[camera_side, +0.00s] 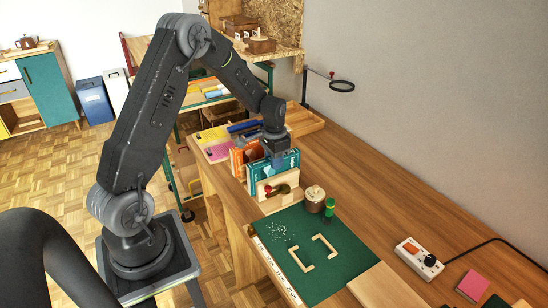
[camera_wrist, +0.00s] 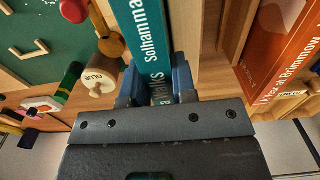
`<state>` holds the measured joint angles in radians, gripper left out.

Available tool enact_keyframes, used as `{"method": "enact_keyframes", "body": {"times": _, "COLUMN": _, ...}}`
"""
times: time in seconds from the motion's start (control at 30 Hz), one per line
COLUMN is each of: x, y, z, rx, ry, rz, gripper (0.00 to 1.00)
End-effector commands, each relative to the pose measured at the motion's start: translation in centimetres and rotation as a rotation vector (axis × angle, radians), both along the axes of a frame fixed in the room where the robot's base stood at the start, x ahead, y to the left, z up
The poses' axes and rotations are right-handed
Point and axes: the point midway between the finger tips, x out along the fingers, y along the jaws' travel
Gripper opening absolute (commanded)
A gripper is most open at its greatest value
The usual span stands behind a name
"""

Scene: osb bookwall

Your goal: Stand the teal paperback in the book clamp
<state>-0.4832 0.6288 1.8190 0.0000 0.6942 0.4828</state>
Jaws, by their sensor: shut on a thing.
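The teal paperback (camera_side: 287,162) stands upright in the side view, its spine lettered in white. In the wrist view its spine (camera_wrist: 144,32) runs up from between the fingers. My gripper (camera_side: 276,155) is shut on it from above; the blue fingers flank the spine in the wrist view (camera_wrist: 157,82). The book clamp (camera_side: 270,193) has a pale wooden front and a red knob, and stands directly in front of the book's lower part. The clamp's front hides the book's lower edge, so I cannot tell whether it touches the bottom.
An orange book (camera_side: 238,160) stands just left of the teal one; it also shows in the wrist view (camera_wrist: 285,50). A green mat (camera_side: 340,262) with wooden pieces lies in front.

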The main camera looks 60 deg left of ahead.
Motion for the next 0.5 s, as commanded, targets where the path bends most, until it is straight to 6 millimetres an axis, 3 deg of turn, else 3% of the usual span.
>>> {"method": "enact_keyframes", "body": {"times": 0.5, "x": 0.0, "y": 0.0, "z": -1.4, "rx": 0.0, "ry": -0.001, "rz": 0.0, "gripper": 0.0}}
